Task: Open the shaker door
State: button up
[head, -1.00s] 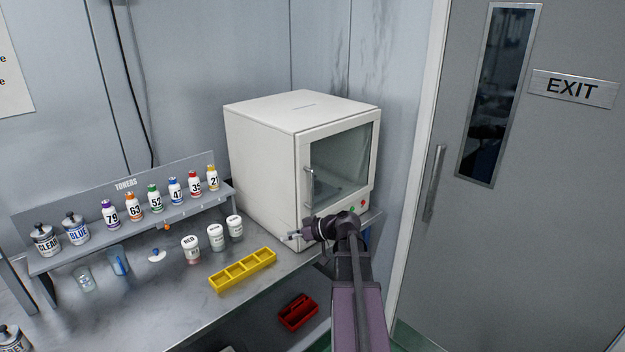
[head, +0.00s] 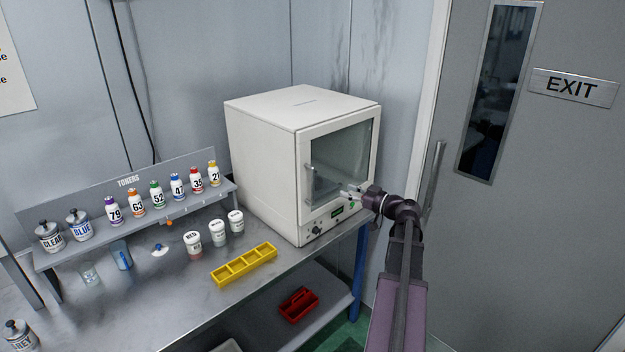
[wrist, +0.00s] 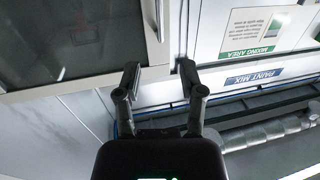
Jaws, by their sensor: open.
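The shaker is a white box (head: 262,150) on the bench. Its front door has a dark glass pane (head: 345,152) in a white frame and looks closed. A slim metal handle (head: 309,186) stands upright on the door's left side. My gripper (head: 344,194) is in front of the lower door, to the right of the handle in the head view. In the wrist view my gripper (wrist: 160,75) is open and empty, its two fingers apart. The handle (wrist: 158,18) shows there ahead of the gap between the fingertips, apart from them, beside the glass (wrist: 70,40).
A yellow compartment tray (head: 243,265) and several white jars stand on the bench left of the shaker. A toner rack (head: 125,200) with numbered bottles is further left. A red tray (head: 299,304) sits on the lower shelf. A grey exit door (head: 530,190) stands to the right.

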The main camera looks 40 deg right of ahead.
jog(key=x, duration=1.3)
jog(key=shift+w+a, duration=0.1)
jog(key=shift+w, duration=0.3)
grip_shut()
